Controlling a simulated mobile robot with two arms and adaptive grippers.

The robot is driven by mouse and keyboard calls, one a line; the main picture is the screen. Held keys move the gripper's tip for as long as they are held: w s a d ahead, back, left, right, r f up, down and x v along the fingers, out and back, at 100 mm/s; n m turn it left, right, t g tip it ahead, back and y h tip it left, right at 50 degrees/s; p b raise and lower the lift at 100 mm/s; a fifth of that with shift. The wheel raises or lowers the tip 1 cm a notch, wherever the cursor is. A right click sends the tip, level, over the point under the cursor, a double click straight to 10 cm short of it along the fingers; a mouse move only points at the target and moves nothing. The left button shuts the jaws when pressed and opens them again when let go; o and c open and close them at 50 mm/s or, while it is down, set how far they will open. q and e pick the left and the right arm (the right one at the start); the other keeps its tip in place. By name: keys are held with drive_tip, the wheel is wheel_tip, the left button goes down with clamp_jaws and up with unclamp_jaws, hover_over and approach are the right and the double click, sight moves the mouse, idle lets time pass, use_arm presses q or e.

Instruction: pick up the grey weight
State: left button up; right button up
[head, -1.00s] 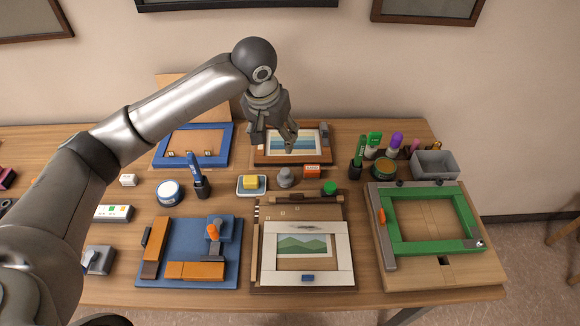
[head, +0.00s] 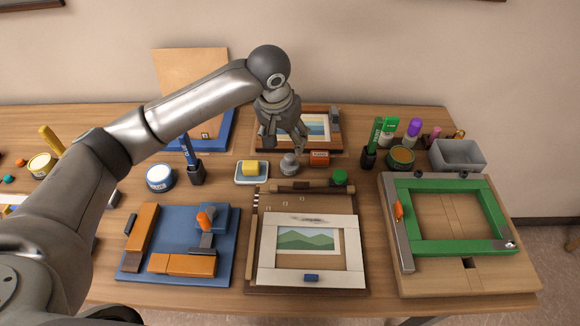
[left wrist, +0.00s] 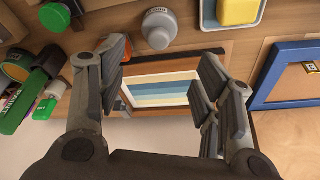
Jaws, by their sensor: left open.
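The grey weight (head: 289,163) stands upright on the wooden table, between the yellow block's dish and the orange box. It is a squat round piece with a knob on top. It also shows in the left wrist view (left wrist: 159,30), beyond the fingertips. My left gripper (head: 287,146) is open and empty, just behind and above the weight, apart from it as far as I can tell. In the left wrist view its two fingers (left wrist: 165,75) are spread wide, with the striped picture frame between them. My right gripper is not in view.
A dish with a yellow block (head: 252,169) is close left of the weight, and an orange box (head: 319,159) close right. A striped picture (head: 316,127) lies behind. A frame with a green landscape (head: 308,264) lies in front. A grey bin (head: 458,156) stands at right.

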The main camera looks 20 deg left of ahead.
sight(290, 156)
use_arm(q)
drive_tip(key=x, duration=0.3)
drive_tip(key=shift+f, duration=0.15)
drive_tip(key=shift+w+f+p, duration=0.15)
drive_tip(key=shift+f+p, duration=0.35)
drive_tip(key=shift+f, duration=0.15)
drive_tip(key=p+x, duration=0.1)
drive_tip(key=x, duration=0.2)
drive_tip(key=shift+d+f, duration=0.1)
drive_tip(key=shift+f, duration=0.5)
drive_tip(key=c, duration=1.3)
drive_tip(key=shift+r, duration=0.1)
clamp_jaws()
drive_tip(key=shift+w+r, duration=0.1)
